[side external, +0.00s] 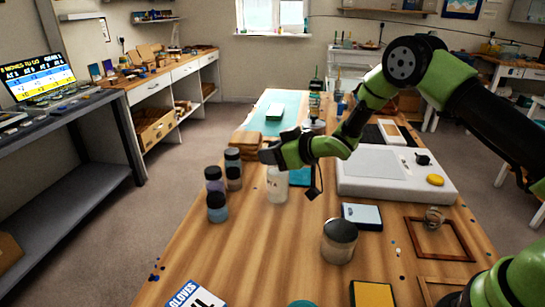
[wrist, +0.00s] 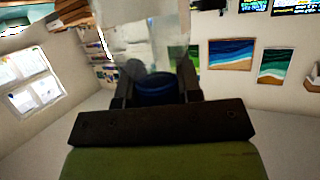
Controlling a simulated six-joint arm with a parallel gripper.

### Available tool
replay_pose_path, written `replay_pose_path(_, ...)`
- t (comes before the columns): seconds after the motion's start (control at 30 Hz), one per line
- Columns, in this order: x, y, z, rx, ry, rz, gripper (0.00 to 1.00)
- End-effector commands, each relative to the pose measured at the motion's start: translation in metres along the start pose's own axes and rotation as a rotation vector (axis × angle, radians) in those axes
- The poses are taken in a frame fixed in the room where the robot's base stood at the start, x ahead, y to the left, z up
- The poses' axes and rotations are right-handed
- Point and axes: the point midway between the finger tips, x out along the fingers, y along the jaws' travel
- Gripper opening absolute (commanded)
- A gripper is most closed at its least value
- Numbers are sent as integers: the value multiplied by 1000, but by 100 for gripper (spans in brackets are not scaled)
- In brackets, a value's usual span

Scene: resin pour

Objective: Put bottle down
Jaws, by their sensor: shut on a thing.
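A clear, whitish bottle (side external: 277,186) is upright below my gripper (side external: 272,152) in the side view, over the left part of the wooden table. I cannot tell whether its base touches the wood. In the wrist view my gripper (wrist: 158,78) is shut on the bottle, with a dark blue part (wrist: 157,92) between the fingers and the see-through body (wrist: 160,35) beyond. The gripper hides the bottle's top in the side view.
Several dark-lidded jars (side external: 217,207) stand left of the bottle. A wooden block stack (side external: 246,146) is behind it. A white board (side external: 385,185), blue-white box (side external: 362,216) and lidded jar (side external: 340,242) are to the right. Bare table (side external: 265,245) lies in front.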

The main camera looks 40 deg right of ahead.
Motion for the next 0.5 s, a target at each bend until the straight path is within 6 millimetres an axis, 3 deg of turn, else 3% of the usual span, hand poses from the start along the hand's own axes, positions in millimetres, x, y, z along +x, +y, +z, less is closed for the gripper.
replay_pose_path(0.43, 4, 0, 10, -1, 1, -1, 0)
replay_pose_path(0.47, 4, 0, 11, -1, 0, -1, 35)
replay_pose_path(0.5, 4, 0, 11, -1, 1, -1, 44)
